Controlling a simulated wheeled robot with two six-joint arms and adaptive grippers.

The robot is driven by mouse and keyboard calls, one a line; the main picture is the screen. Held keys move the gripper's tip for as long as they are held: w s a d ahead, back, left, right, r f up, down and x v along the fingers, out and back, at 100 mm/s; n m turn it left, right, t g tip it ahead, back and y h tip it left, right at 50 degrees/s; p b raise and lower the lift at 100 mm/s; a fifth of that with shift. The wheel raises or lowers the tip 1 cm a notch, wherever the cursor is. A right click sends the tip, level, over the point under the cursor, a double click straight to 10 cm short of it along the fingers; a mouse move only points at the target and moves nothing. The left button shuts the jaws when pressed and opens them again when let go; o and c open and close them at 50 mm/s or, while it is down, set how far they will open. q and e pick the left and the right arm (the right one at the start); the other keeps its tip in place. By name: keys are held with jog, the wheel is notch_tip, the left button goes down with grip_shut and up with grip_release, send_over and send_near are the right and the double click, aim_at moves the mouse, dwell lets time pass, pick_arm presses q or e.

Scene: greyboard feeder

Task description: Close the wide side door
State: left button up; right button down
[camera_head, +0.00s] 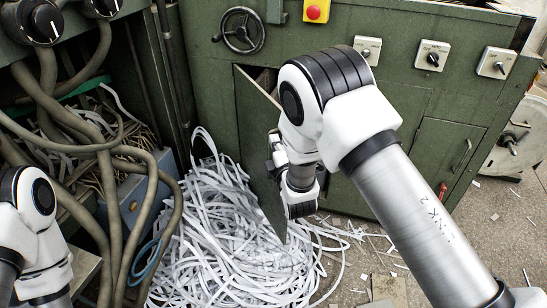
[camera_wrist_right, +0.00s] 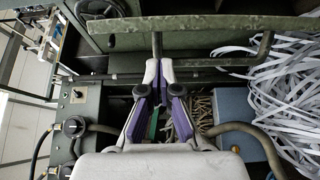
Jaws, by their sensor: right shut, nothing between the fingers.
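The wide side door (camera_head: 258,150) is a tall green panel on the green cabinet. It stands ajar, swung out toward me, with a dark gap at its top right. My right arm crosses in front of the cabinet and hides part of the door area. My right gripper (camera_wrist_right: 160,72) shows in the wrist view with its purple-lined fingers together at the tips and nothing between them. In the head view its wrist is just right of the door's free edge; I cannot tell whether it touches the door. My left gripper is out of view.
A heap of white paper strips (camera_head: 230,235) lies on the floor beneath and left of the door. Thick hoses (camera_head: 104,170) hang at the left, near a blue box (camera_head: 137,200). A smaller cabinet door (camera_head: 443,150) is at the right.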

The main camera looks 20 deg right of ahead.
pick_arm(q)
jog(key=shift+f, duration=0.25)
pick_arm(e)
jog(key=shift+w+d, duration=0.15)
jog(key=shift+d, duration=1.05)
